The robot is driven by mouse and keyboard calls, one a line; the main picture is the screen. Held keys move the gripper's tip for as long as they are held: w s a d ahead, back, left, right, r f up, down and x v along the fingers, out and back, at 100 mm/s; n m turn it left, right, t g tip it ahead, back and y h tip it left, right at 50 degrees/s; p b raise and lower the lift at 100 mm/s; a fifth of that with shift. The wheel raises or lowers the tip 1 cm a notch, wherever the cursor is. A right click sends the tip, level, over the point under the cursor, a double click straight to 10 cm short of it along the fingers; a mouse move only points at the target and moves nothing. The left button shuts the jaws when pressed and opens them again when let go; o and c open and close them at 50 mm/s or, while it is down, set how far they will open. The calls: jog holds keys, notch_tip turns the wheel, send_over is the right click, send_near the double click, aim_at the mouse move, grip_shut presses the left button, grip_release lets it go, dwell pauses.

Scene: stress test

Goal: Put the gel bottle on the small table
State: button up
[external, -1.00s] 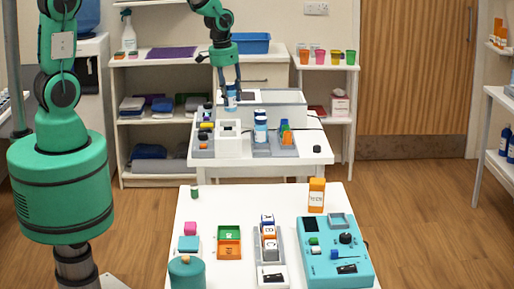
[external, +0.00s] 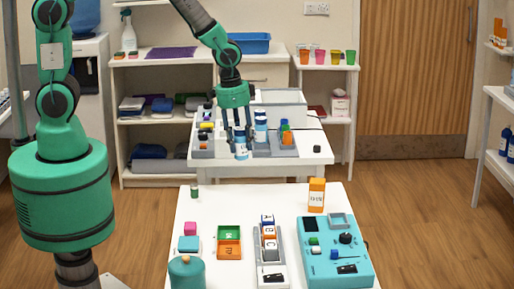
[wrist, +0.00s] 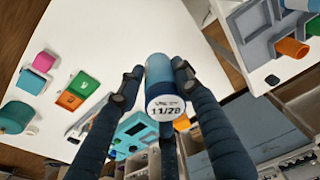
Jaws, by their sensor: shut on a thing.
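My gripper (external: 240,140) is shut on a blue bottle (external: 241,152) with a white part, probably the gel bottle. The held bottle (wrist: 159,72) also shows in the wrist view, between the fingers, with a white end printed "11/28". In the external view it hangs near the front edge of the farther white table (external: 315,153), clear of the nearer white table (external: 210,204). I cannot tell which of these is the small table. Another blue-and-white bottle (external: 261,130) stands on the farther table.

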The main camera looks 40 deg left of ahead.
jog(key=s+d+f+m+b, duration=0.1)
jog(key=s+d+f+m, duration=0.2)
jog(key=s, duration=0.8)
jog(key=s+d+f+m+b, duration=0.1)
jog(key=s+d+f+m, duration=0.1)
jog(key=s, duration=1)
jog(key=s+d+f+m+g+b, duration=0.1)
jog(key=s+d+f+m+b, duration=0.1)
jog(key=s, duration=1)
jog(key=shift+d+f+m, duration=0.4)
jog(key=shift+d+m, duration=0.1)
jog(key=shift+d, duration=0.1)
jog(key=shift+d+f+m, duration=0.4)
jog(key=shift+d+m, duration=0.1)
jog(key=shift+d, duration=0.1)
jog(key=shift+s+a+f, duration=0.1)
jog(key=shift+s, duration=0.4)
jog(key=w+d+b, duration=0.1)
jog(key=d, duration=0.4)
jog(key=w+d+f+b, duration=0.1)
jog(key=d, duration=0.4)
jog(key=w+d, duration=0.2)
jog(key=d, duration=0.3)
jog(key=shift+w+d+f+b, duration=0.1)
jog(key=shift+d+f+b, duration=0.15)
jog(key=shift+b, duration=0.15)
jog(key=shift+f+b, duration=0.6)
jog(key=shift+f, duration=1.15)
